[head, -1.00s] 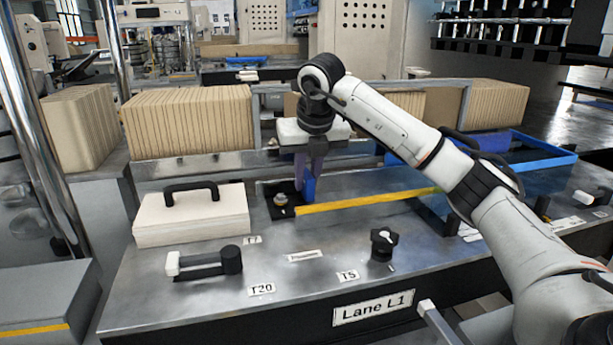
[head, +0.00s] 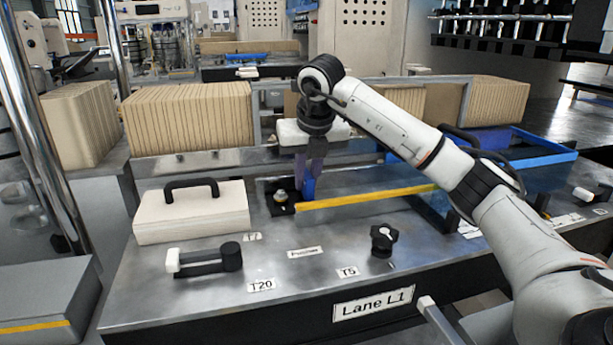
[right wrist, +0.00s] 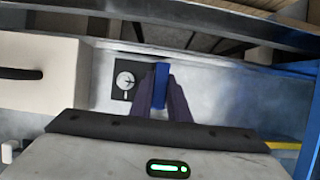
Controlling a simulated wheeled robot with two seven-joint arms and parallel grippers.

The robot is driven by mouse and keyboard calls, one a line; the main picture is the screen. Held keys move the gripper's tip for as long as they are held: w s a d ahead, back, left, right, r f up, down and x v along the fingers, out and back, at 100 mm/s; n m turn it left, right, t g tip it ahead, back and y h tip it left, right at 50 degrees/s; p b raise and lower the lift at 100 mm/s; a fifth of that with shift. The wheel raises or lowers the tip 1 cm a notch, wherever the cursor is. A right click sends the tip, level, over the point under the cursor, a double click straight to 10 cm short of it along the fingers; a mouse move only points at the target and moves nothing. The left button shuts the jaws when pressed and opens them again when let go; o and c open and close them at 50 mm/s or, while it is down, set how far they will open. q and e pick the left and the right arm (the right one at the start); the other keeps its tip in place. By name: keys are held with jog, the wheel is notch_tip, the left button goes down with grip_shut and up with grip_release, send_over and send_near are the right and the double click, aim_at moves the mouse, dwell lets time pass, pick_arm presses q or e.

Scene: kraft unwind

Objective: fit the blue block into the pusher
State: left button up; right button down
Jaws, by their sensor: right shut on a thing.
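The blue block (head: 309,188) is upright between the fingers of my right gripper (head: 310,180), low over the table. It also shows in the right wrist view (right wrist: 160,85), where the fingers (right wrist: 160,100) are shut on its sides. The pusher is probably the black plate with a round metal knob (head: 281,195), just left of the block; in the right wrist view the plate (right wrist: 125,80) lies close beside the block. I cannot tell whether the block's lower end touches the plate or the table. My left gripper is not in view.
A cream box with a black handle (head: 191,212) stands left of the plate. A yellow strip (head: 365,198) runs right from the block. A black knob (head: 382,241) and a black lever (head: 205,259) are in front. Stacked brown boards (head: 190,120) stand behind. A blue frame (head: 540,160) lies right.

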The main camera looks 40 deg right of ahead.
jog(key=shift+f, duration=0.2)
dwell(0.4)
jog(key=c, duration=1.6)
grip_release()
jog(key=v, duration=1)
jog(key=shift+s+r, duration=0.1)
jog(key=shift+s, duration=0.05)
